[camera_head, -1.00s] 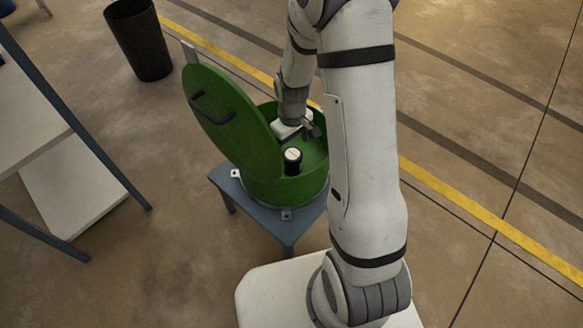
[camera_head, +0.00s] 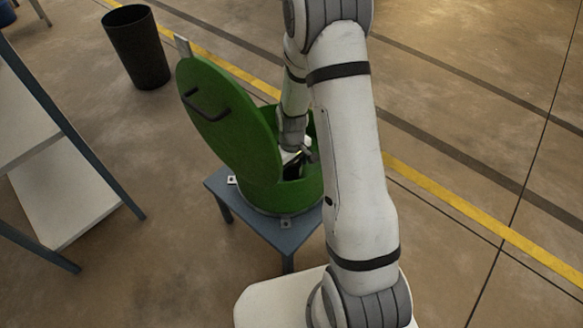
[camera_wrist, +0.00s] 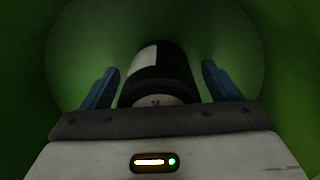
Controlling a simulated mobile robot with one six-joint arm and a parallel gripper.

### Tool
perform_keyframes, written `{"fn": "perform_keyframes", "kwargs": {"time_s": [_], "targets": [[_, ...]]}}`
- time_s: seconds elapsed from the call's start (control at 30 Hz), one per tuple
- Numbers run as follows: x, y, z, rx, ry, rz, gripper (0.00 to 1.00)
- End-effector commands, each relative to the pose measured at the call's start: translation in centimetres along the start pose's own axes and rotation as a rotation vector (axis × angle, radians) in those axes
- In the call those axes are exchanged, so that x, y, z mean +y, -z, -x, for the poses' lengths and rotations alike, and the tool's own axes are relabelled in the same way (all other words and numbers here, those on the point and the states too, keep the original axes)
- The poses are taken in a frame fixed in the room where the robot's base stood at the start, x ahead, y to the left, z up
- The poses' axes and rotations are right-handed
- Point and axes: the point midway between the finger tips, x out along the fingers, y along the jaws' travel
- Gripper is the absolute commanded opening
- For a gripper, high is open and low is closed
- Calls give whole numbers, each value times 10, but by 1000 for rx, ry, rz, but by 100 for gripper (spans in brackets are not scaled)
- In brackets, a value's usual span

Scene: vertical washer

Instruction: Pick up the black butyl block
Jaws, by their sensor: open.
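The black butyl block (camera_wrist: 160,75) is a dark cylinder with a pale label patch, inside the green washer drum (camera_head: 307,190). In the wrist view it lies between the two blue fingers of my gripper (camera_wrist: 160,85), with a gap on each side. My gripper is open and reaches down into the drum. In the head view my gripper (camera_head: 293,165) and the block are mostly hidden behind the lid (camera_head: 225,115) and my arm, with only a dark bit of the block showing.
The washer's lid stands open on the left side of the drum. The washer sits on a blue-grey stand (camera_head: 270,232). A black bin (camera_head: 136,47) stands at the back left, and a shelf rack (camera_head: 60,190) is at the left. The floor to the right is clear.

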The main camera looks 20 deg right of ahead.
Motion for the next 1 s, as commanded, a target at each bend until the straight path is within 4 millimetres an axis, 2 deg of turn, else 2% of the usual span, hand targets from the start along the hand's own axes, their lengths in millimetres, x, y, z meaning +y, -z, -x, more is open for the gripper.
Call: {"fn": "perform_keyframes", "kwargs": {"time_s": [0.07, 0.73, 1.0], "targets": [[0, 0, 1, 0, 0, 0, 82], [0, 0, 1, 0, 0, -1, 27], [1, 0, 5, 1, -1, -2, 26]]}}
